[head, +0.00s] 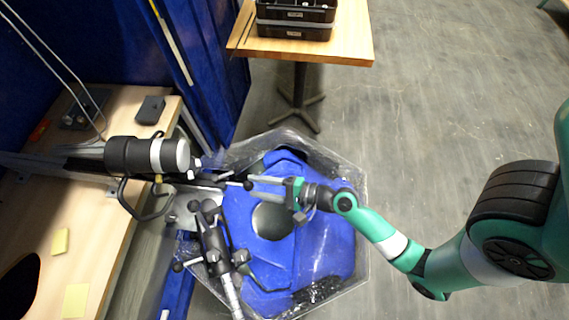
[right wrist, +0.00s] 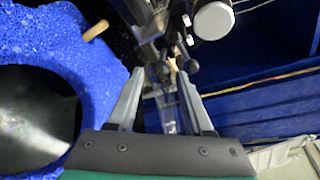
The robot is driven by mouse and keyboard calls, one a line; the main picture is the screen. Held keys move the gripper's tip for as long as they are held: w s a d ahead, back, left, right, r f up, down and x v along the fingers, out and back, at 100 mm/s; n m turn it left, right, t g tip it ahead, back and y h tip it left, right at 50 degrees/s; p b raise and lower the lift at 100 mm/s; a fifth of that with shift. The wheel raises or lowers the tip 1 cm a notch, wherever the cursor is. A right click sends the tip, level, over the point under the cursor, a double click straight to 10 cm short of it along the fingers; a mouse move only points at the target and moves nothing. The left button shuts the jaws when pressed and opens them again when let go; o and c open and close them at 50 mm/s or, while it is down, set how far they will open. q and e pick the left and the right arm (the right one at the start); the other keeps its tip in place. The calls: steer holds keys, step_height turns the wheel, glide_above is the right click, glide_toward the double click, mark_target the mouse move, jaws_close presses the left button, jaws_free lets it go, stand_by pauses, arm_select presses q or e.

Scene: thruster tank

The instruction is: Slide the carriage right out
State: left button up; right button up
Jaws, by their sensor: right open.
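The carriage seems to be the assembly with the thick black cylinder and silver end (head: 150,155), at the left of the head view over the table edge. A dark rod with a round black knob (head: 248,186) reaches from its side over the tank. My right gripper (head: 252,187) is open, its fingers pointing left at this knob. In the right wrist view a dark knob (right wrist: 162,71) shows between the fingertips (right wrist: 160,76); I cannot tell whether they touch it. A second dark knob (right wrist: 192,66) is just right of the fingertips. My left gripper is not in view.
A hexagonal tank (head: 362,240) with a blue insert (head: 335,215) and round opening lies below my right gripper. A black clamp with knobs (head: 215,245) stands at its left rim. A wooden table (head: 95,245) is left; a small table (head: 350,45) holds black trays. Floor on the right is clear.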

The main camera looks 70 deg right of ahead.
steer(key=v, duration=0.8)
steer(key=shift+s, duration=0.1)
